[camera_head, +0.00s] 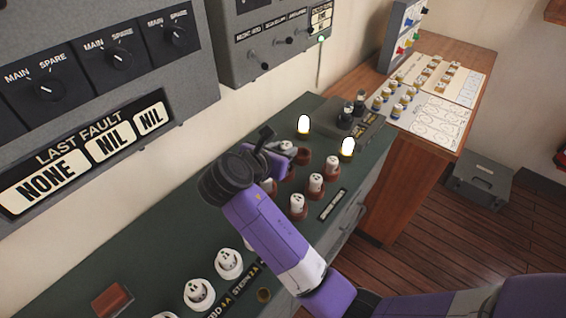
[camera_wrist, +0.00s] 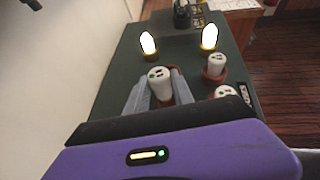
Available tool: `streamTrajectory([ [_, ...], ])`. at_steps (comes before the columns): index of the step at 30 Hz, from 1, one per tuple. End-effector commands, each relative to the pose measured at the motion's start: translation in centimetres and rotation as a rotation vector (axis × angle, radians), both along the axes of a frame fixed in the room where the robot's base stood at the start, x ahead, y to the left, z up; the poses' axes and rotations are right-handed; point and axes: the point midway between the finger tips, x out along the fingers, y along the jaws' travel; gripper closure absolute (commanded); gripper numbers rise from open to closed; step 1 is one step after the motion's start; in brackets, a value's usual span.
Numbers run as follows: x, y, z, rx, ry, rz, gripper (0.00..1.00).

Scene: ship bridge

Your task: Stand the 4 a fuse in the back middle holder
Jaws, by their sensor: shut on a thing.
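My gripper (camera_head: 282,153) is shut on a white fuse (camera_wrist: 159,82) with dark spots and a green dot on top. In the head view the fuse (camera_head: 287,146) shows over the back row of brown holders. The far back holder (camera_head: 304,157) shows just right of the fuse. The back middle holder (camera_head: 287,173) is mostly hidden by my gripper; I cannot tell whether the fuse touches it. The near back holder (camera_head: 268,187) is partly covered by my wrist. The fuse looks roughly upright. Its rating and lower end cannot be made out.
White fuses (camera_head: 333,164), (camera_head: 316,184) and (camera_head: 297,204) stand in the front row of holders. Two lit lamps (camera_head: 304,125), (camera_head: 347,148) stand beyond on the green console (camera_head: 150,262). Larger white fuses (camera_head: 228,262) stand nearer. The wall panel (camera_head: 110,80) is at left.

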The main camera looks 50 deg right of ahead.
Motion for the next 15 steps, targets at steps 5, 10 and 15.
streamTrajectory([
  [5,0.0,0.0,-1.3,0.000,0.001,0.000,1.00],
  [10,0.0,0.0,-3.8,0.000,0.002,0.001,1.00],
  [15,0.0,0.0,-4.9,-0.001,-0.002,0.001,1.00],
])
